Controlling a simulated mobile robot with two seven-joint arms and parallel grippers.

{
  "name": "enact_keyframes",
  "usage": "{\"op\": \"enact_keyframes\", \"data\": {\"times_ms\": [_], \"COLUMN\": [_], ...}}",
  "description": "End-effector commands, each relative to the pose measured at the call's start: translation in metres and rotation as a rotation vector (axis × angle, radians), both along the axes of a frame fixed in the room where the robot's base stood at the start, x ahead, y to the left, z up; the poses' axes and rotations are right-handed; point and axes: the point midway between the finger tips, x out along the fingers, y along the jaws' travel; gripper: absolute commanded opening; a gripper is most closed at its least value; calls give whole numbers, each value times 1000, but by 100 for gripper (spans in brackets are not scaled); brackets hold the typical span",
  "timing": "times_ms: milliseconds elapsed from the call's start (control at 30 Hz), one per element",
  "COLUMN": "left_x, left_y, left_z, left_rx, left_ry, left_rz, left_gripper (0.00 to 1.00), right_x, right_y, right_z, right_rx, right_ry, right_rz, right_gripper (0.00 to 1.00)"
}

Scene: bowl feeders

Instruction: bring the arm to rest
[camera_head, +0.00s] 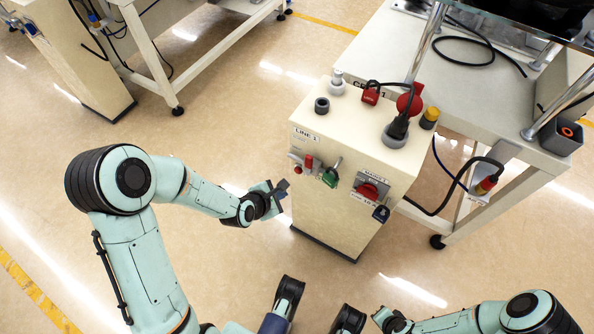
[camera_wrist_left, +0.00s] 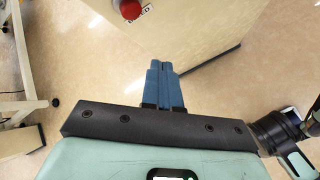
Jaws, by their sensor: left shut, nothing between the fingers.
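My left gripper (camera_head: 274,192) is in the head view, just left of the cream control cabinet (camera_head: 335,215), seemingly in front of its left edge. In the left wrist view its blue fingers (camera_wrist_left: 163,84) are together, with nothing between them. My left arm is bent, with the elbow at the left and the forearm reaching right. My right arm shows at the lower right, and its end is too small and cut off to tell the finger state.
The cabinet carries a red knob (camera_head: 370,190), a green key-like part (camera_head: 331,174), a red plug (camera_head: 409,101) and a yellow-capped post (camera_head: 429,117). A white bench (camera_head: 455,85) with cables stands behind at the right. Open floor (camera_head: 225,115) lies left of the cabinet.

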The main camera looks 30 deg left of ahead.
Motion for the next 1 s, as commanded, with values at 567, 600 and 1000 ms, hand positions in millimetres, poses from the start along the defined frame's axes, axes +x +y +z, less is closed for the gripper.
{"op": "enact_keyframes", "data": {"times_ms": [567, 600, 1000], "left_x": [-19, -26, -111], "left_y": [-13, -17, -54], "left_z": [-45, -58, -169], "left_rx": [189, 246, 732], "left_ry": [50, 62, 104], "left_rz": [-258, -340, -1278], "left_gripper": [0, 0, 0], "right_x": [2, 3, 8], "right_y": [3, 3, 10], "right_z": [1, 2, 6], "right_rx": [4, 5, 15], "right_ry": [-7, -9, -29], "right_rz": [4, 6, 17], "right_gripper": [0, 0, 0]}}
